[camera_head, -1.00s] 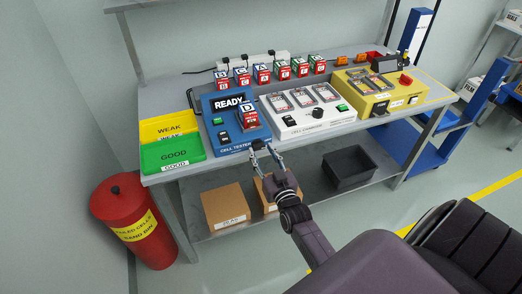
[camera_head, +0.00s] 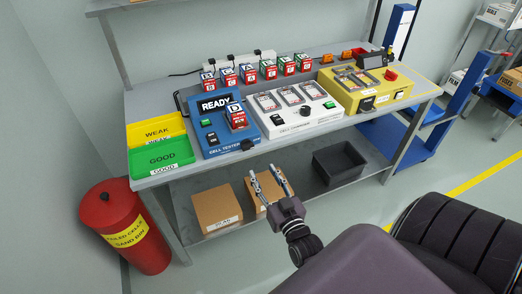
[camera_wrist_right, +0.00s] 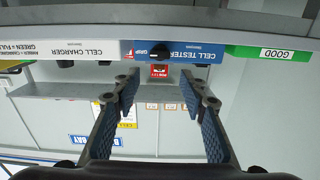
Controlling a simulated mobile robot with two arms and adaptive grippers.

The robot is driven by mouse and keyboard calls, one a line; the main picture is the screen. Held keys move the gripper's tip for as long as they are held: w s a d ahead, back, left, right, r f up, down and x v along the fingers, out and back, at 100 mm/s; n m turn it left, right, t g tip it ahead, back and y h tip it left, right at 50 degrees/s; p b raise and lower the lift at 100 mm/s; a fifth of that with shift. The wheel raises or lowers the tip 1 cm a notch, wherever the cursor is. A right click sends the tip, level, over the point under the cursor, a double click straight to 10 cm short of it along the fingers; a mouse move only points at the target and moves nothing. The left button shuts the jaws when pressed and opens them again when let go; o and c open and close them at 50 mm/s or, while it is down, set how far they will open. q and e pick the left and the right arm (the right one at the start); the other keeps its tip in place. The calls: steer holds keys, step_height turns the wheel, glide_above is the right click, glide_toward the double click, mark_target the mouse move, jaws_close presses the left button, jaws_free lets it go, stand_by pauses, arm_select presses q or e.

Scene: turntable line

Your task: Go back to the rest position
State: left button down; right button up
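My right gripper (camera_head: 266,176) is open and empty. It hangs in front of the bench (camera_head: 290,141), apart from it, below the blue cell tester (camera_head: 214,140). In the right wrist view my right gripper (camera_wrist_right: 160,88) has its two fingers spread with nothing between them, and the front of the cell tester (camera_wrist_right: 188,52) shows upside down beyond them. A red cell marked D (camera_head: 237,118) sits on the cell tester, whose display reads READY. My left gripper is not in the head view.
The green GOOD tray (camera_head: 160,172) and yellow WEAK tray (camera_head: 150,134) are at the bench's left end. The white charger (camera_head: 290,124) and a yellow station (camera_head: 370,102) stand right of the tester. Cardboard boxes (camera_head: 216,208) and a black bin (camera_head: 338,180) are on the lower shelf.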

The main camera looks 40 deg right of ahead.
steer(key=shift+f, duration=0.1)
steer(key=s+a+f+n+g+y, duration=0.1)
steer(key=s+a+f+g, duration=0.25)
steer(key=f, duration=0.65)
steer(key=s+a+f+n+g+y, duration=0.1)
steer(key=s+a+f+g+y, duration=0.3)
steer(key=f, duration=0.6)
steer(key=s+a+f+n+g+h, duration=0.1)
steer(key=s+a+f, duration=0.3)
steer(key=f, duration=0.6)
steer(key=s+f+g, duration=0.2)
steer(key=s+f, duration=0.3)
steer(key=s, duration=0.4)
steer(key=s+f+n+g, duration=0.1)
steer(key=s+f+g, duration=0.2)
steer(key=s+f, duration=0.3)
steer(key=s+f+n+g, duration=0.1)
steer(key=s+f+g, duration=0.2)
steer(key=s, duration=1.1)
step_height(320, 180, down, 2)
steer(key=shift+s+f, duration=0.15)
steer(key=shift+s, duration=0.1)
steer(key=shift+c, duration=0.2)
